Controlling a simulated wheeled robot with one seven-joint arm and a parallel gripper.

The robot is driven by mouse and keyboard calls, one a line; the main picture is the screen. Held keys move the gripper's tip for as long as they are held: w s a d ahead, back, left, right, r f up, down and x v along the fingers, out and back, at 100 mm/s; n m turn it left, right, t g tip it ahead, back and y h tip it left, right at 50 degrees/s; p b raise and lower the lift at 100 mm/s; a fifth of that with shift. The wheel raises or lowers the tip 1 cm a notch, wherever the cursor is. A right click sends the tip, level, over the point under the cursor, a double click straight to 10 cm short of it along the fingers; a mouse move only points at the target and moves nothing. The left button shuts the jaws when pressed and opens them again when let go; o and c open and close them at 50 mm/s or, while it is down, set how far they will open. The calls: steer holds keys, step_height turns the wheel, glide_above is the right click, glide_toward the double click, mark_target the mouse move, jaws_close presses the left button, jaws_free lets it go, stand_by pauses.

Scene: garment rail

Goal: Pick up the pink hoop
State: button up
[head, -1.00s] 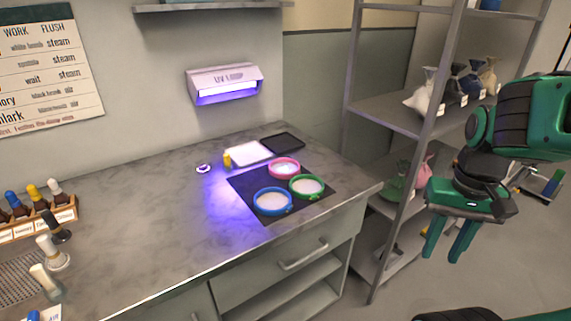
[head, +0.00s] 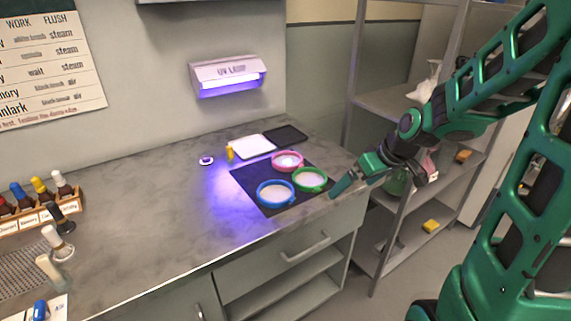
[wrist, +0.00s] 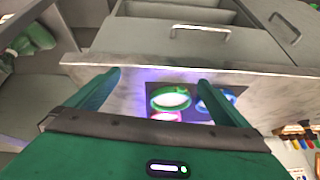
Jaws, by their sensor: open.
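The pink hoop (head: 287,161) lies on a dark mat (head: 250,187) on the grey counter. It is the rearmost of three hoops. A green hoop (head: 310,180) is in front of it to the right, and a blue hoop (head: 276,193) is in front to the left. My gripper (head: 341,187) is at the counter's right end, to the right of the green hoop. In the wrist view my gripper (wrist: 160,82) is open and empty, with the green hoop (wrist: 170,98) showing between its fingers. The pink hoop (wrist: 166,116) is partly hidden there by my gripper's body.
A white tray (head: 252,147) and a black tray (head: 286,136) lie behind the mat, beside a small yellow item (head: 229,153). A lit UV lamp (head: 228,76) hangs on the wall. A metal shelf rack (head: 389,103) stands to the right. The counter's left middle is clear.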

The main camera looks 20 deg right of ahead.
steer(key=w+a+n+t+y, duration=0.1)
steer(key=w+a, duration=0.1)
steer(key=w, duration=0.3)
steer(key=w+a+n+t+y, duration=0.1)
steer(key=w+a+t, duration=0.1)
steer(key=w, duration=0.3)
steer(key=w+a+n+t+y, duration=0.1)
steer(key=w+a+t, duration=0.1)
steer(key=w, duration=0.3)
steer(key=shift+w+a+r+y, duration=0.1)
steer(key=shift+w+y, duration=0.15)
steer(key=shift+y, duration=0.15)
glide_toward(282, 159)
steer(key=shift+x, duration=2.55)
steer(key=shift+s, duration=0.1)
steer(key=c, duration=0.9)
steer(key=shift+c, duration=0.2)
